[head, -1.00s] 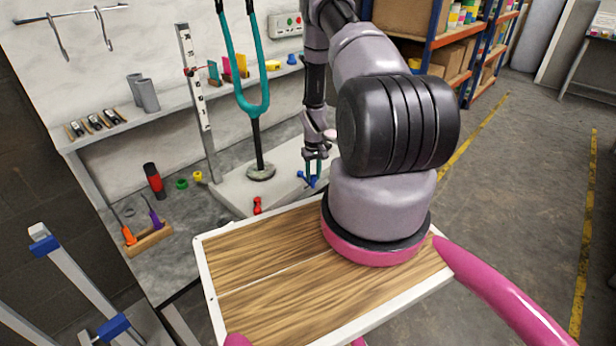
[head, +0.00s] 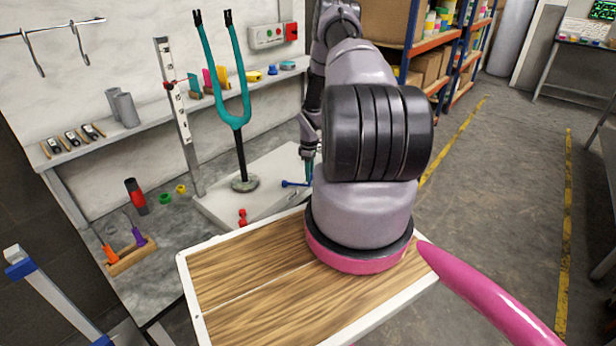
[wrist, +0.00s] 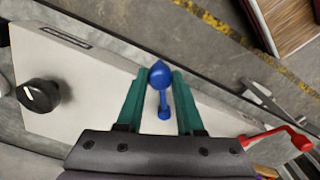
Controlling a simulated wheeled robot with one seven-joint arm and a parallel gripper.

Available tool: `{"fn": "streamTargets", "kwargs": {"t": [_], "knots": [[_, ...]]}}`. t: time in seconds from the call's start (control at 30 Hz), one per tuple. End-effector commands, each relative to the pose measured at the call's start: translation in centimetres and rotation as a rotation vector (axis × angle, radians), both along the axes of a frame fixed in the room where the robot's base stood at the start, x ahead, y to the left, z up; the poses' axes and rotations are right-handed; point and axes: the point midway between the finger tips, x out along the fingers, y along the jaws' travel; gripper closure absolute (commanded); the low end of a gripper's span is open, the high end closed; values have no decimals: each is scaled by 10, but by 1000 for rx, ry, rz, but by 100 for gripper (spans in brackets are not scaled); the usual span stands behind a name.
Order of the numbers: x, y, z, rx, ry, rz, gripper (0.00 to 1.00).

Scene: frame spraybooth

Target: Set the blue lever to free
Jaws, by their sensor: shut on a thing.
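The blue lever (head: 291,184) is on the right part of a pale base plate (head: 222,207) in the head view. In the wrist view the blue lever (wrist: 162,98) has a rounded, pointed hub at the top and a short arm toward my gripper. My gripper (wrist: 160,76) has its two green fingers on either side of the lever and is shut on it. In the head view my gripper (head: 308,172) is partly hidden by my arm. I cannot read any free mark by the lever.
A red lever (wrist: 278,135) lies right of the blue one in the wrist view, and a black knob (wrist: 38,96) lies left. A teal fork (head: 238,117) stands on the plate. A shelf (head: 130,132) with small items runs behind. Open floor (head: 500,200) lies right.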

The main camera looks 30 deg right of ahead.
Motion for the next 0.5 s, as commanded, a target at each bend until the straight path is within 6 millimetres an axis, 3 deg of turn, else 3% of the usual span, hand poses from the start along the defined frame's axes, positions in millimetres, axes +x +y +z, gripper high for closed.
{"fn": "streamTargets", "kwargs": {"t": [0.5], "knots": [[8,-6,1,-2,-3,85,100]]}}
